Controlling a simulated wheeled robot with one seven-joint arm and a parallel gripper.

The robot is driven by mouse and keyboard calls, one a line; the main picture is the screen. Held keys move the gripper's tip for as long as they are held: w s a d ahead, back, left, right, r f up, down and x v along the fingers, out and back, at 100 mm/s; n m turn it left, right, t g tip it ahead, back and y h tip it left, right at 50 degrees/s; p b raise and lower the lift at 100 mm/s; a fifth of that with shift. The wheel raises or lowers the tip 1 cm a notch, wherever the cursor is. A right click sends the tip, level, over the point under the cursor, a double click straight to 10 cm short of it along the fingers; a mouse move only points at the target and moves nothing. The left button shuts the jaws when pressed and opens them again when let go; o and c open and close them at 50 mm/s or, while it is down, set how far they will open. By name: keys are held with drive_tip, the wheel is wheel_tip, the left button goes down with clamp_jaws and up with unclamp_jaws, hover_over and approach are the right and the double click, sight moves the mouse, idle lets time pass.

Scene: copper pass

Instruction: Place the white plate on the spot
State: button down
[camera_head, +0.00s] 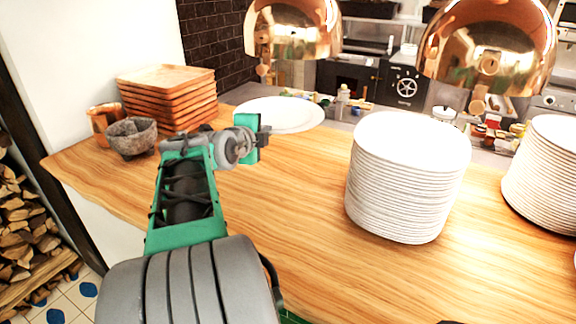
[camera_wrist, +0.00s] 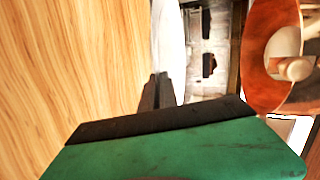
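A white plate (camera_head: 285,112) shows flat and level near the counter's far edge, beyond my gripper. My gripper (camera_head: 266,130) is at the plate's near-left rim. In the wrist view the dark fingertips (camera_wrist: 156,88) are close together at the rim, and the plate (camera_wrist: 168,45) shows nearly edge-on. The gripper looks shut on the rim. A gap under the plate is hard to judge. Two stacks of white plates stand on the wooden counter, one in the middle right (camera_head: 408,180) and one at the right edge (camera_head: 548,175). I cannot make out a marked spot.
A stack of wooden trays (camera_head: 168,98), a stone bowl (camera_head: 132,138) and a copper mug (camera_head: 103,122) stand at the left. Copper lamps (camera_head: 292,30) (camera_head: 490,50) hang low over the far edge. The wooden counter (camera_head: 290,215) is bare between my arm and the middle stack.

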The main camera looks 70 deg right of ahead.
hover_over(271, 190)
drive_tip(key=f, duration=1.1)
drive_tip(key=shift+d+p, duration=0.2)
drive_tip(key=shift+p, duration=0.1)
wheel_tip(271, 190, down, 4)
drive_tip(key=shift+f+p, duration=0.1)
drive_tip(key=shift+p, duration=0.2)
drive_tip(key=c, duration=2)
unclamp_jaws()
drive_tip(key=shift+a+f, duration=0.1)
drive_tip(key=shift+f, duration=0.05)
drive_tip(key=shift+o, duration=0.4)
